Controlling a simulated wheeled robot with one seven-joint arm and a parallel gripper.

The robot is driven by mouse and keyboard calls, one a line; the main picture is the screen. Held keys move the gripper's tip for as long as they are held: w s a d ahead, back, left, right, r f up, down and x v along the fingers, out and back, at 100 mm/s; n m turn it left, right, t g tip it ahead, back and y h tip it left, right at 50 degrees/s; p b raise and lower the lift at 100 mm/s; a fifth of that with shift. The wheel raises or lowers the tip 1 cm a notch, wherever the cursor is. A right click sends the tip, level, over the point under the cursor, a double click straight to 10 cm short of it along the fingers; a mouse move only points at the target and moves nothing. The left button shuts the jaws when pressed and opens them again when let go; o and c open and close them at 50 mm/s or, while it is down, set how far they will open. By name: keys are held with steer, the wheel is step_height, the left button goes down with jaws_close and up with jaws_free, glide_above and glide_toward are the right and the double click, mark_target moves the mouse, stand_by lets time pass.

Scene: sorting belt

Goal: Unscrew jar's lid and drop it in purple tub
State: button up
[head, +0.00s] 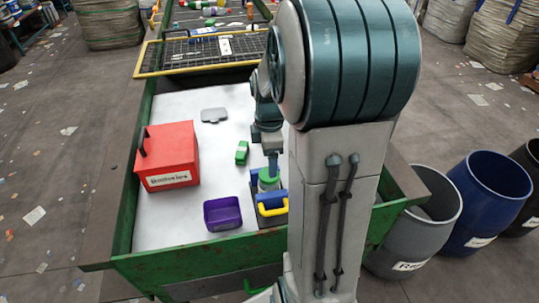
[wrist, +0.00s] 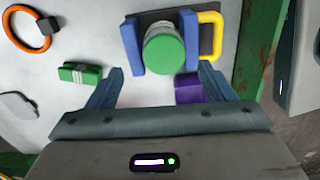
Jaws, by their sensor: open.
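The jar's round green lid (wrist: 164,53) faces up in the wrist view, between the two blue jaws (wrist: 190,40) of a holder with a yellow handle (wrist: 210,36). In the head view the green lid (head: 268,181) is partly hidden by my arm. My gripper (wrist: 158,80) is open and empty. Its fingertips appear either side of the holder's near side, not closed on the lid; the height gap is hard to judge. The purple tub (head: 222,228) stands beside the holder and looks empty. In the wrist view the tub (wrist: 188,89) is mostly hidden behind my gripper.
A red box (head: 168,170) with a label, a green block (head: 242,152) and a grey plate (head: 214,115) share the white tabletop (head: 180,222). An orange ring with a dark block (wrist: 30,28) lies near the holder. A green edge (head: 190,255) bounds the table.

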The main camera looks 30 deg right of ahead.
steer(key=shift+m, duration=0.7)
steer(key=shift+r+m, duration=0.4)
steer(key=shift+r, duration=0.05)
steer(key=shift+r+m+p, duration=1.85)
steer(key=shift+r+m, duration=1.9)
steer(key=shift+m, duration=2.25)
steer(key=f, duration=0.6)
steer(key=f+p, duration=0.1)
steer(key=f, duration=0.6)
steer(key=shift+s+a, duration=0.15)
steer(key=shift+s, duration=0.05)
steer(key=c, duration=1)
